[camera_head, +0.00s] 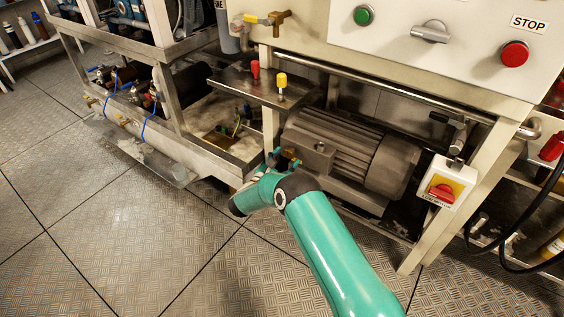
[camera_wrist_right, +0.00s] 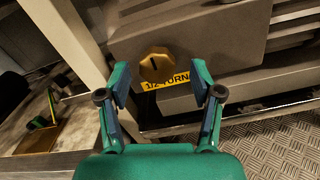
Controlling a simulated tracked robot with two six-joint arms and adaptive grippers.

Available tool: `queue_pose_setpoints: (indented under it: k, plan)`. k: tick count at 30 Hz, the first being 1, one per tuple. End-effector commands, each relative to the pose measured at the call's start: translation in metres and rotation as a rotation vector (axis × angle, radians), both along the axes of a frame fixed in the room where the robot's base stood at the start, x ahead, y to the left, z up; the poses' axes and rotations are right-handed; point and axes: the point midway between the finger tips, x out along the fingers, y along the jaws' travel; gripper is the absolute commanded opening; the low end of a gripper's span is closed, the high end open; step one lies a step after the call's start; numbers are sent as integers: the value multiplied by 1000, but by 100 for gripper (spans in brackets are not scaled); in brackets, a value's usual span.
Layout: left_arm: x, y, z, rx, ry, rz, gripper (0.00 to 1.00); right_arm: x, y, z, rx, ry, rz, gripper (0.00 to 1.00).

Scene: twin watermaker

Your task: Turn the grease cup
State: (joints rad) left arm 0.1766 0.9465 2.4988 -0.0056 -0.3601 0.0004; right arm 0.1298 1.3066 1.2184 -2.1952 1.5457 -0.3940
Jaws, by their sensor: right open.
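The grease cup (camera_wrist_right: 156,65) is a brass, faceted cap with a dark slot, on the grey face of the motor housing in the right wrist view. A yellow label (camera_wrist_right: 167,81) reading "1/2 TURN" is just below it. My right gripper (camera_wrist_right: 161,82) is open, its green fingertips on either side of the cup in the picture. I cannot tell whether they touch it. In the head view the right gripper (camera_head: 282,159) is at the left end of the grey motor (camera_head: 335,148), with the brass cup (camera_head: 290,153) small and partly hidden there. My left gripper is not in view.
A pale frame leg (camera_head: 270,130) stands close left of the gripper. A steel shelf (camera_head: 262,88) with red and yellow caps is above. Patterned floor is clear at left.

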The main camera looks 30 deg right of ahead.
Motion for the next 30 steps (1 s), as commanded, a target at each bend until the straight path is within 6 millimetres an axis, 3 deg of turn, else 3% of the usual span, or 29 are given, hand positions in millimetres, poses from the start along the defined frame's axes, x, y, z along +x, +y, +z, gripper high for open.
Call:
queue_pose_setpoints:
  k: [12, 23, 24, 30]
  plan:
    - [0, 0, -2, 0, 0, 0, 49, 4, -9, 0, 1, 0, 1, 65]
    - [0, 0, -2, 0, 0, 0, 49, 3, -9, -1, 1, 2, -3, 7]
    - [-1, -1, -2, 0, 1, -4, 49, 3, 13, -1, 2, 3, 2, 5]
    - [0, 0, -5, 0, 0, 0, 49, 4, -6, -3, 8, -11, 1, 5]
